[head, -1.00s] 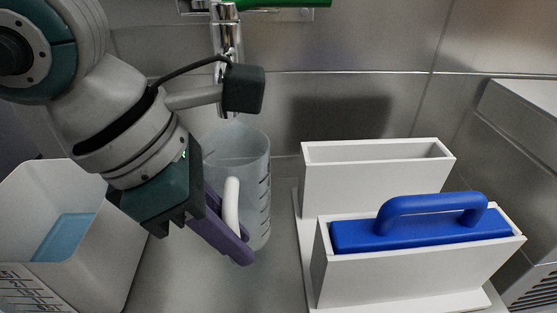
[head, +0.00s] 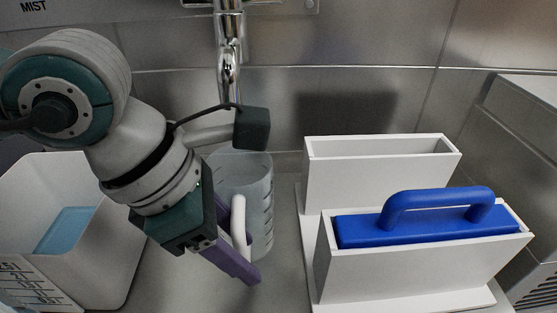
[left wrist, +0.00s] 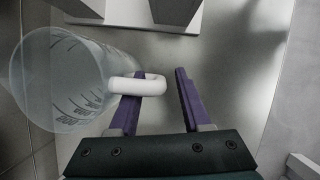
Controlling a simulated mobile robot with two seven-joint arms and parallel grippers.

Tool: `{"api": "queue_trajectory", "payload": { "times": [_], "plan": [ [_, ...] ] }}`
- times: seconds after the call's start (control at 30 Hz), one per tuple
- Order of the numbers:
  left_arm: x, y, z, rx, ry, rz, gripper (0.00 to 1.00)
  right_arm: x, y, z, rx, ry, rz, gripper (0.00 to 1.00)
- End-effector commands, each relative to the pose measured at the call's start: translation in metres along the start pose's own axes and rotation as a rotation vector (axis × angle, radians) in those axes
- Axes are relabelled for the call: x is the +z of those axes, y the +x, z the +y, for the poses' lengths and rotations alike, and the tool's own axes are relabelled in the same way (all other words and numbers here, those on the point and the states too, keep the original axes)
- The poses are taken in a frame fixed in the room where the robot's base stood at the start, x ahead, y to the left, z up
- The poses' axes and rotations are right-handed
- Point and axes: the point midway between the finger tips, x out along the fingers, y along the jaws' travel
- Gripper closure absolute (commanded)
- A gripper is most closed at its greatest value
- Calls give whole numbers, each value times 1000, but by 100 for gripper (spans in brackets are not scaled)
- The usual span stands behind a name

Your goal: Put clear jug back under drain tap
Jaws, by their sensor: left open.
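The clear jug (head: 260,185) stands upright below the chrome tap (head: 228,65), its rim slightly right of the spout in the head view. My left arm hides part of the spout's end and the jug's left side. The jug's white handle (head: 240,222) faces the camera. My left gripper (head: 240,272) is open, with its purple fingers at the handle. In the left wrist view the jug (left wrist: 65,80) is on the left. Its handle (left wrist: 150,86) overlaps one finger of the left gripper (left wrist: 153,85), and the other finger is clear. I cannot tell if they touch. My right gripper is out of view.
A white container (head: 120,250) with blue contents (head: 66,230) stands at the left. A white two-slot holder (head: 420,270) with a blue-handled block (head: 435,215) is close to the jug's right. A steel wall lies behind. Grey counter shows in front of the jug.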

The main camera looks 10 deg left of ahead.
Motion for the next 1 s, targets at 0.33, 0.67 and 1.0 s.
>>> {"api": "queue_trajectory", "payload": {
  "times": [0.33, 0.67, 1.0],
  "plan": [
    [1, -49, 1, 4, 0, -1, 52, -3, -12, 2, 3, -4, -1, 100],
    [0, -110, 1, 4, -1, 1, 52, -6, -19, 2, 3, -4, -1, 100],
    [32, -116, -32, -113, -26, -138, 52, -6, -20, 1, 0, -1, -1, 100]
  ]
}}
